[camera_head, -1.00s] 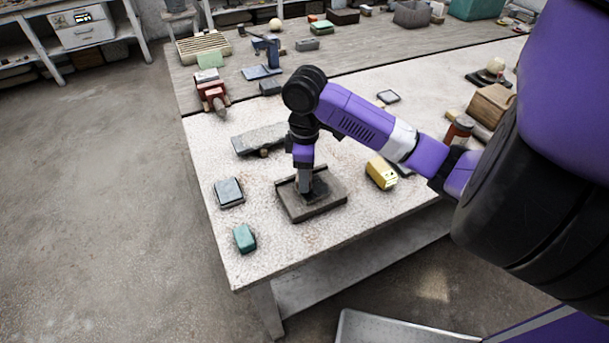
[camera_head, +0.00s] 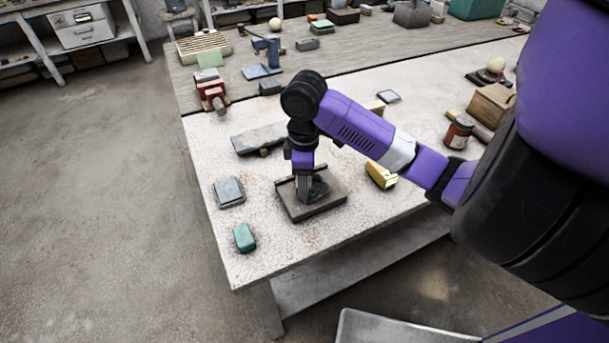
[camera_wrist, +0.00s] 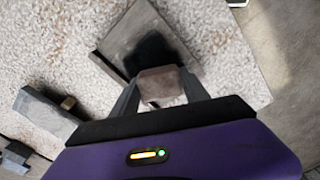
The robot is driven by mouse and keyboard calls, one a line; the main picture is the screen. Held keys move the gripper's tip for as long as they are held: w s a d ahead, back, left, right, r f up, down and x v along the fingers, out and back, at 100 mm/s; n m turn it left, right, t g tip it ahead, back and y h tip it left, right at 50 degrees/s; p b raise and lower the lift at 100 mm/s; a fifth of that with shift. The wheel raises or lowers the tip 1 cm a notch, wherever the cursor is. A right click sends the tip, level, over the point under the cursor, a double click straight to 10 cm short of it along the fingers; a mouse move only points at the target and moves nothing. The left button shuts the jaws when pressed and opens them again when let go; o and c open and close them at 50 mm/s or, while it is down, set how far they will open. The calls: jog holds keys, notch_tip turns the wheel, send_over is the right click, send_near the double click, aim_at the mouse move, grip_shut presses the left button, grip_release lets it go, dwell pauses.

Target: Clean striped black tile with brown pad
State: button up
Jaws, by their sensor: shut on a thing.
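My gripper (camera_wrist: 158,82) is shut on a small brown pad (camera_wrist: 160,84), seen between the fingertips in the wrist view. In the head view my gripper (camera_head: 305,196) points down over a flat grey-brown slab (camera_head: 312,210) with a raised edge, near the table's front. The slab also shows in the wrist view (camera_wrist: 122,42), with a dark patch beside the pad. I cannot tell whether that patch is the tile, a stain or shadow, and no stripes are clear. The pad is low over the slab; contact cannot be told.
A red-brown jar (camera_head: 459,132) stands to the right.

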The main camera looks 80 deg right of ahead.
jog(key=shift+s+a+f, duration=0.1)
jog(key=shift+a, duration=0.25)
jog(key=shift+w+d, duration=0.2)
jog(key=shift+d, duration=0.7)
jog(key=shift+w+d, duration=0.2)
jog(key=shift+d, duration=0.7)
jog(key=shift+a, duration=0.15)
jog(key=shift+s+a, duration=0.2)
jog(key=shift+a, duration=0.65)
jog(key=shift+s+a, duration=0.2)
jog(key=shift+a, duration=0.65)
jog(key=shift+w+d+r+p, duration=0.2)
jog(key=shift+d+r+p, duration=0.5)
jog(key=shift+d, duration=0.2)
